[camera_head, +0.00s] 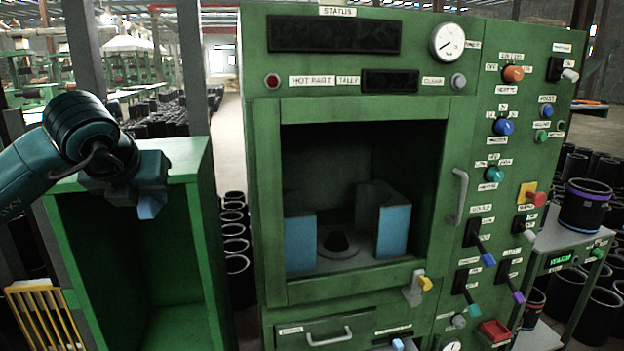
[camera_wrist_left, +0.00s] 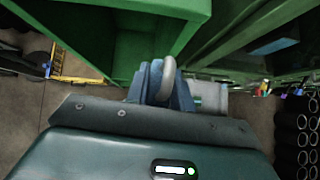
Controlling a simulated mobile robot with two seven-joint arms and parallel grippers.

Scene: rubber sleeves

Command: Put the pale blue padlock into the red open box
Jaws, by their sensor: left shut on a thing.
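My left gripper (camera_head: 138,190) is above the open front of a green cabinet at the left of the head view. It is shut on the pale blue padlock (camera_head: 148,208), whose lower part shows below the fingers. In the left wrist view the padlock's grey shackle (camera_wrist_left: 168,78) stands out between the fingers, and much of its body is hidden. The red open box (camera_head: 495,331) is small and sits low on the right part of the green machine, far to the right of my left gripper. My right gripper is not in view.
The green cabinet (camera_head: 202,260) stands below my left gripper. The green machine (camera_head: 262,200) has an open chamber with blue-faced blocks, a door handle (camera_head: 460,197), and levers and knobs sticking out near the red box. A side table (camera_head: 553,236) bears a black sleeve (camera_head: 585,208).

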